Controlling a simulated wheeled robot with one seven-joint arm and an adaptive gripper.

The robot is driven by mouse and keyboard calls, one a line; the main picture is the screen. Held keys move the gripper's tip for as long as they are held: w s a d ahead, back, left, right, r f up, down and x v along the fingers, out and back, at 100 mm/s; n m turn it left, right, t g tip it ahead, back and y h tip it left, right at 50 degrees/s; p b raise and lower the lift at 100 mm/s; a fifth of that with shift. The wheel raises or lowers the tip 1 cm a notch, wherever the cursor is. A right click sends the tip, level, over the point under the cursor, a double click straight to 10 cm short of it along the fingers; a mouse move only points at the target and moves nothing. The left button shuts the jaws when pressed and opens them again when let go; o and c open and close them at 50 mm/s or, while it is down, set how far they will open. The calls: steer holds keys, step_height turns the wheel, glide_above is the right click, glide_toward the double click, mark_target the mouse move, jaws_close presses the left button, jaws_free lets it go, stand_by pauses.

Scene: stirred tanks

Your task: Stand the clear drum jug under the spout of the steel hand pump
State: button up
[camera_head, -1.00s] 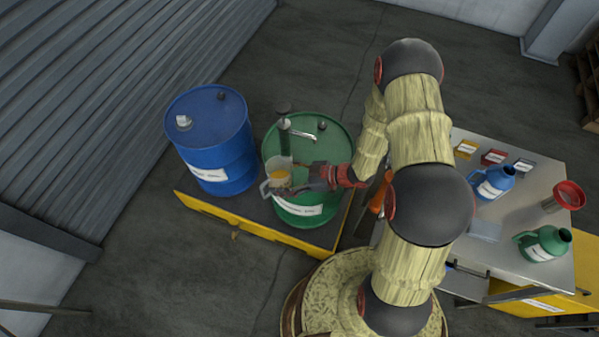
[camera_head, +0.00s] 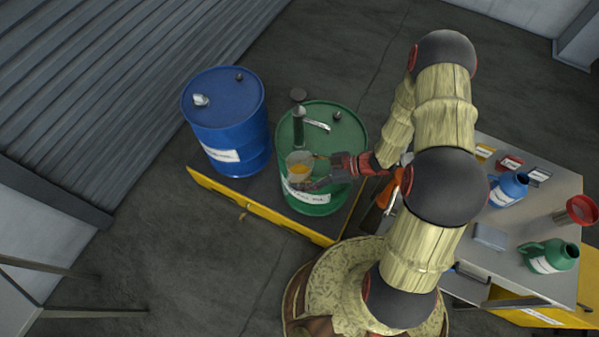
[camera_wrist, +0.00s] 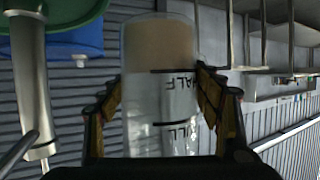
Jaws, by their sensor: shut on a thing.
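In the wrist view the jug (camera_wrist: 160,80) shows black level marks between my gripper's fingers (camera_wrist: 158,105). The steel hand pump (camera_head: 299,130) stands on the green drum (camera_head: 312,202), just behind the jug. Its spout (camera_head: 317,125) points right in the head view, apart from the jug. A steel tube, seemingly the pump (camera_wrist: 32,90), shows left in the wrist view.
A blue drum (camera_head: 232,135) stands left of the green one, both on a yellow-edged pallet (camera_head: 270,225). A grey worktop (camera_head: 520,225) at right bears a blue jug (camera_head: 509,188), a green jug (camera_head: 550,256) and a red funnel (camera_head: 581,211).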

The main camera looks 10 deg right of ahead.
steer(key=shift+w+d+f+b, duration=0.95)
steer(key=shift+w+d+f, duration=0.9)
steer(key=shift+w+d, duration=2.25)
steer(key=shift+d, duration=0.1)
steer(key=shift+w+d+f+b, duration=0.2)
steer(key=shift+w+d+b, duration=0.1)
steer(key=shift+w+d, duration=0.55)
steer(key=shift+w+d+f+b, duration=0.2)
steer(key=shift+w+d+b, duration=0.1)
steer(key=shift+w+d, duration=0.55)
steer(key=shift+f, duration=0.6)
steer(key=o, duration=1.6)
steer(key=shift+s, duration=0.1)
steer(key=shift+c, duration=0.2)
steer(key=v, duration=0.7)
steer(key=shift+d+r, duration=0.1)
steer(key=shift+d, duration=0.15)
